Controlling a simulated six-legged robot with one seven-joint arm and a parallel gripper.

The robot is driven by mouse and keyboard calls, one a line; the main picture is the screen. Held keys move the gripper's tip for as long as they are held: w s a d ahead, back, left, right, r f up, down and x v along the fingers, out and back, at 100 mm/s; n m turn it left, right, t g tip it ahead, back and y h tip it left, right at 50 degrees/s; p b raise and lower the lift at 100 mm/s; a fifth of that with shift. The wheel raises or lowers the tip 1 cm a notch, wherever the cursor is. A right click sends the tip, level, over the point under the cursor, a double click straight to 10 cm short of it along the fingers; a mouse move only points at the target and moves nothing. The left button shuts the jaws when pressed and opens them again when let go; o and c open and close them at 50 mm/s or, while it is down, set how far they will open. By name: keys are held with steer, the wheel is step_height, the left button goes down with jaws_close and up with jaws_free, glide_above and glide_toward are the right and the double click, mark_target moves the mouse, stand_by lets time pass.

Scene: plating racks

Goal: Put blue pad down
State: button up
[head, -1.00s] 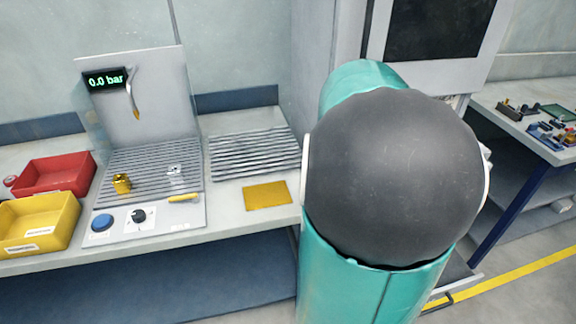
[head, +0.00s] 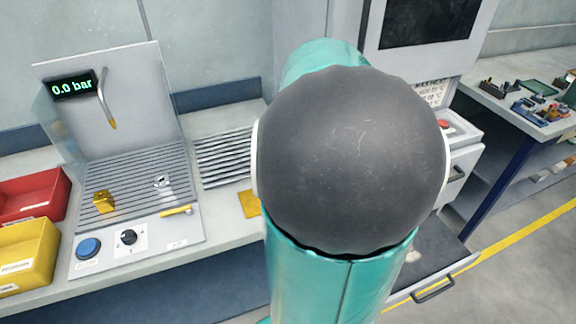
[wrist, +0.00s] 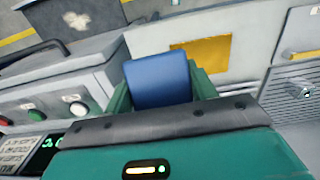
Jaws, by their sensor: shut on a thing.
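The blue pad (wrist: 158,80) shows in the wrist view, between the two green fingers of my gripper (wrist: 160,84). My gripper is shut on it and holds it in front of the wrist. Behind the pad in the wrist view is a flat yellow patch (wrist: 208,54) on the bench. The yellow patch also shows in the head view (head: 250,204), partly covered by my arm. My gripper and the blue pad are hidden behind my arm in the head view.
A test station (head: 190,232) with a grooved plate, a blue button and a gauge reading 0.0 bar stands left. Red (head: 40,190) and yellow (head: 28,255) bins are beside it. A ribbed rack (head: 222,158) lies behind the yellow patch. A machine with an open drawer (head: 440,265) is right.

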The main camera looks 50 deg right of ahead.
steer(key=shift+w+f, duration=0.1)
steer(key=shift+w, duration=0.2)
steer(key=shift+s+d, duration=0.1)
steer(key=shift+s, duration=0.1)
steer(key=w+d+f, duration=0.2)
steer(key=w, duration=0.1)
steer(key=w+d+f, duration=0.6)
steer(key=shift+w+f, duration=0.1)
steer(key=shift+w, duration=0.15)
steer(key=shift+w+d+f, duration=0.15)
steer(key=shift+d+f, duration=0.1)
steer(key=shift+f, duration=0.1)
steer(key=shift+w+d+f, duration=0.15)
steer(key=shift+w+f, duration=0.05)
steer(key=shift+f, duration=0.7)
steer(key=shift+w+d+f, duration=0.15)
steer(key=shift+f, duration=0.75)
steer(key=shift+f, duration=0.1)
steer(key=shift+f, duration=0.1)
steer(key=o, duration=0.9)
